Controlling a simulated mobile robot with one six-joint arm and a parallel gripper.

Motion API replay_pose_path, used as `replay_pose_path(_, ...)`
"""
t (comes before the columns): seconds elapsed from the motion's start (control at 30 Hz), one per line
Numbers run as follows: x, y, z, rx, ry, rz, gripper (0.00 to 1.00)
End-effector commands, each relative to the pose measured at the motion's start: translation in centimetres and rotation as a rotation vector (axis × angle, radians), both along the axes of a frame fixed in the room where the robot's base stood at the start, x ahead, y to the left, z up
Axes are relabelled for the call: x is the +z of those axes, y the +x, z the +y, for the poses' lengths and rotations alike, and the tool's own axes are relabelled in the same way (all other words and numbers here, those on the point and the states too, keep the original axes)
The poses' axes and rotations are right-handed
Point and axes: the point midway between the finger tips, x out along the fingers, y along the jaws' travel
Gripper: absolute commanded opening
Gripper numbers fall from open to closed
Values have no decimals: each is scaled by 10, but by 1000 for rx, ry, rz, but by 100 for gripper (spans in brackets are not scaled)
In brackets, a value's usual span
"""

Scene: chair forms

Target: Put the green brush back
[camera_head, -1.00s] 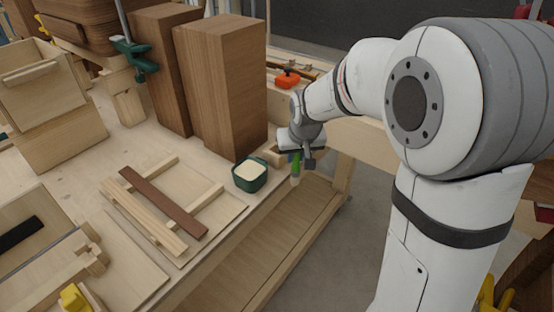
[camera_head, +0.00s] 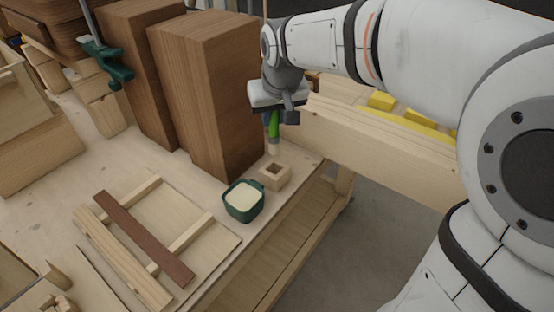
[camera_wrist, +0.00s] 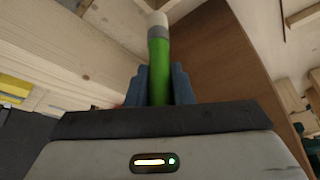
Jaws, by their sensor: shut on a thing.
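The green brush (camera_head: 274,127) hangs upright below my gripper (camera_head: 273,112), its pale bristle end pointing down. My gripper is shut on the brush's green handle. In the wrist view the brush (camera_wrist: 159,68) stands between the two blue-grey fingers, with its grey band and pale tip beyond them. A small wooden block with a square hole (camera_head: 274,176) stands on the bench near its edge. The brush tip is above this block, apart from it. A green tub (camera_head: 243,201) with pale contents stands just in front of the block.
Tall brown wooden blocks (camera_head: 208,95) stand close left of my gripper. A light wooden beam (camera_head: 380,150) runs to the right. A wooden frame with a dark red-brown strip (camera_head: 144,238) lies on the bench, whose edge drops to a lower shelf.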

Motion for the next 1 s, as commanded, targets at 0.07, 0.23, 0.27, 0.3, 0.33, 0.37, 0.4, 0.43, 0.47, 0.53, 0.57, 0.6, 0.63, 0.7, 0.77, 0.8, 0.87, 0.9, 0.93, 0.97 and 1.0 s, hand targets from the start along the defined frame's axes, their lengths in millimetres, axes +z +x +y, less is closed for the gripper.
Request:
replay_pose_path(0.07,-7,0,0,0,-1,2,0)
replay_pose_path(0.23,-40,0,-1,-2,-2,5,0)
replay_pose_path(0.27,-44,0,-1,-3,-1,4,0)
replay_pose_path(0.3,-51,0,-1,-4,-2,4,0)
replay_pose_path(0.33,-55,0,-2,-4,-1,3,0)
replay_pose_path(0.37,-57,0,-2,-4,-1,3,0)
replay_pose_path(0.4,-60,1,-2,-5,0,1,0)
replay_pose_path(0.43,-62,0,-2,-5,0,1,0)
replay_pose_path(0.47,-65,0,-2,-5,-1,2,0)
replay_pose_path(0.53,-75,0,-2,-6,0,3,0)
replay_pose_path(0.57,-80,0,-3,-7,-2,4,0)
replay_pose_path(0.6,-86,0,-3,-7,-2,4,0)
replay_pose_path(0.63,-90,0,-3,-7,-2,4,0)
replay_pose_path(0.7,-97,0,-3,-7,-1,2,0)
replay_pose_path(0.77,-100,0,-3,-8,0,1,0)
replay_pose_path(0.8,-100,1,-3,-8,0,0,0)
replay_pose_path(0.87,-100,1,-3,-8,0,-1,0)
replay_pose_path(0.9,-100,1,-3,-8,0,-1,0)
replay_pose_path(0.93,-100,1,-3,-8,0,-1,0)
replay_pose_path(0.97,-100,1,-3,-8,0,-1,0)
replay_pose_path(1.0,-100,1,-3,-8,0,-1,0)
